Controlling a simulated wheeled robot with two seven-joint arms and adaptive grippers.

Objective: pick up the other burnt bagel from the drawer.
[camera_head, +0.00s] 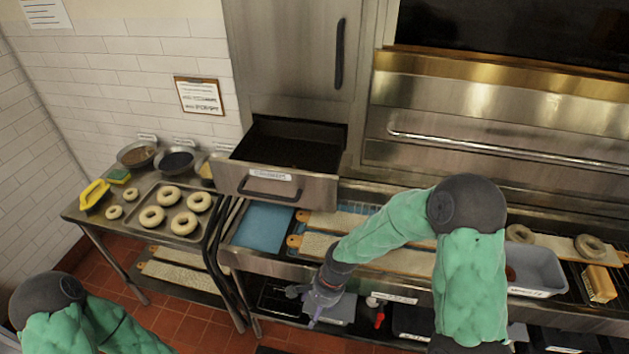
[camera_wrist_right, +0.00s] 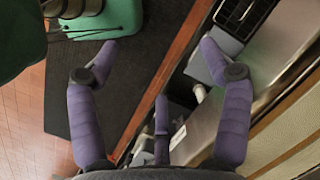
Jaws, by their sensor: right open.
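The drawer (camera_head: 318,188) stands pulled open below the steel cabinet, with a handle and a label on its front. Its dark inside looks empty from the head view; no burnt bagel can be made out there, and the near floor is hidden by the front. My right gripper (camera_head: 302,307) is low in front of the counter, below and right of the drawer. In the right wrist view it (camera_wrist_right: 161,48) is open, with nothing between its purple fingers. My left arm enters at the lower left; its gripper is out of the picture.
A tray (camera_head: 150,222) of pale bagels stands on the left table beside bowls. Long boards (camera_head: 320,221) lie on the counter under the drawer. A grey bin (camera_head: 545,270) with something reddish-brown at its left edge stands at right, near two bagels (camera_head: 590,247) on a board.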

